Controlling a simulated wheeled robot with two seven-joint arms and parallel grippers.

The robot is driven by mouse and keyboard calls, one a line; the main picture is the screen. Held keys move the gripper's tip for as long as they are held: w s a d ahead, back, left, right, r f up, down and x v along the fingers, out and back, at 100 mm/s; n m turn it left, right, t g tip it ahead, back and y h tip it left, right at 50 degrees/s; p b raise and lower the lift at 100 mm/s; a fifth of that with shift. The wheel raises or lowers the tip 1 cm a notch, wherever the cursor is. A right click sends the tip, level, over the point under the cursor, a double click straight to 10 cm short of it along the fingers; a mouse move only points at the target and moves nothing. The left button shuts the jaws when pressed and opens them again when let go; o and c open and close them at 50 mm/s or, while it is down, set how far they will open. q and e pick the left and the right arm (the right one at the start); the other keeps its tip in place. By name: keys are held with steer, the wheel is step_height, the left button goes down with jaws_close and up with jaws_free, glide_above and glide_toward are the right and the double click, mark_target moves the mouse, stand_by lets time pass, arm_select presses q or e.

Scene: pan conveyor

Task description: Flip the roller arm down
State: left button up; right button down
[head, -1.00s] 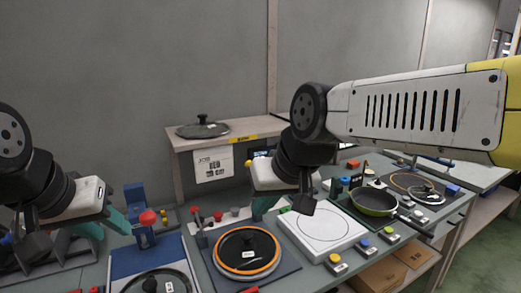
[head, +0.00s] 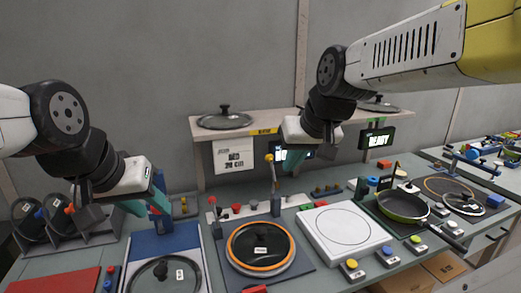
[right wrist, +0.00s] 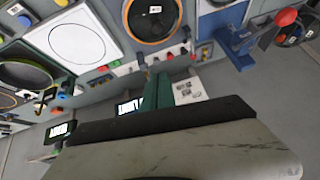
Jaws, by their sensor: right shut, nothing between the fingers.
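I take the roller arm (head: 273,178) to be the thin upright arm with a yellow-orange tip behind the orange-rimmed pan station in the head view; it stands raised.
A lidded pan with an orange rim (head: 261,248) sits on the middle station. A white plate unit (head: 345,232) and a green frying pan (head: 403,206) are to the right. A shelf (head: 240,134) with lids stands behind. Coloured buttons line the front.

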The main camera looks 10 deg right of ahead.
steer(key=w+d+f+n, duration=0.1)
steer(key=w, duration=2.3)
steer(key=shift+w+f+t+h, duration=0.25)
steer(key=shift+f+t+h, duration=0.05)
steer(key=shift+f+t, duration=0.1)
steer(key=shift+d, duration=0.1)
steer(key=x, duration=1)
